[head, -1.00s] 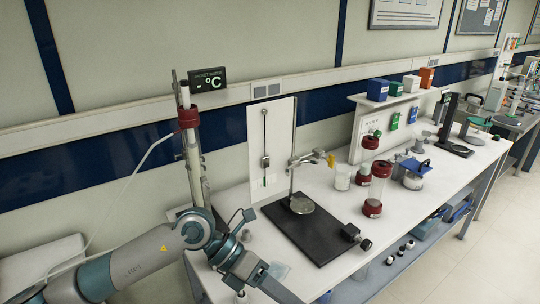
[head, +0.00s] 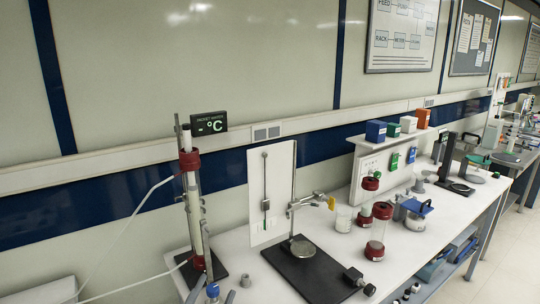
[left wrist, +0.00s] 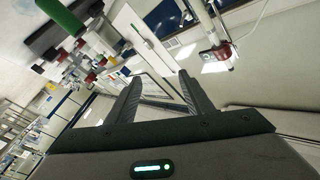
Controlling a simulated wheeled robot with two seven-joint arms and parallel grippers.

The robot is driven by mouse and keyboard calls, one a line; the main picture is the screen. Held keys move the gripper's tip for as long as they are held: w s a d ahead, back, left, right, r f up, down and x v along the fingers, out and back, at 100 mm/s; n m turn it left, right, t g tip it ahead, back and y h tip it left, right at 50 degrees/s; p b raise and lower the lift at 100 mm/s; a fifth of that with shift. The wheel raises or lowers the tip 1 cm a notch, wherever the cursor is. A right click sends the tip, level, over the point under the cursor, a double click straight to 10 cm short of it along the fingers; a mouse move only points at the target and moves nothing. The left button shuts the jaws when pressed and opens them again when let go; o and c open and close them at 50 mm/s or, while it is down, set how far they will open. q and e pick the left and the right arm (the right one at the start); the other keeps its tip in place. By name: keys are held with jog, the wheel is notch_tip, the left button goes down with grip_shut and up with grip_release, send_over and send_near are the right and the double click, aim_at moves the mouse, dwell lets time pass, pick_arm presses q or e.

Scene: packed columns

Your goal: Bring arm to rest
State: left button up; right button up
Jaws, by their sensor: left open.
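My left gripper (left wrist: 160,80) shows in the left wrist view with its two dark fingers apart and nothing between them. It is clear of the bench items, which appear tilted beyond the fingers. In the head view the left arm is almost wholly out of the picture; a small blue-topped part (head: 212,290) shows at the bottom edge, and I cannot tell whether it is mine. A tall glass column (head: 194,215) with red collars stands upright on its stand at the left of the bench. My right gripper is in neither view.
A black-based stand with a clamp (head: 302,246) is mid-bench. Red-capped glass columns (head: 377,235), a beaker (head: 343,218) and a blue-topped device (head: 414,210) stand to its right. A shelf (head: 378,140) holds small boxes. A pale tube hangs from the tall column at left.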

pick_arm(q)
jog(key=s+a+f+n+g+y, duration=0.25)
jog(key=s+a+f+g, duration=0.2)
jog(key=f, duration=0.45)
jog(key=s+a+f+n+g+y, duration=0.25)
jog(key=s+a+f, duration=0.2)
jog(key=f, duration=0.45)
jog(key=s+a+f+n+g, duration=0.1)
jog(key=s+f+g, duration=0.4)
jog(key=s, duration=0.6)
jog(key=s+f+n+g, duration=0.1)
jog(key=s+f+g, duration=0.4)
jog(key=s, duration=0.5)
notch_tip(320, 180, down, 33)
jog(key=s+b, duration=0.2)
jog(key=s+a+f, duration=0.1)
jog(key=s+f, duration=0.7)
jog(key=s+a+f+g+b, duration=0.1)
jog(key=s+a+f, duration=0.1)
jog(key=s+f, duration=0.7)
jog(key=shift+s+a+f+m+h, duration=0.2)
jog(key=shift+s+a+m+h, duration=0.05)
jog(key=shift+s+m+h, duration=0.05)
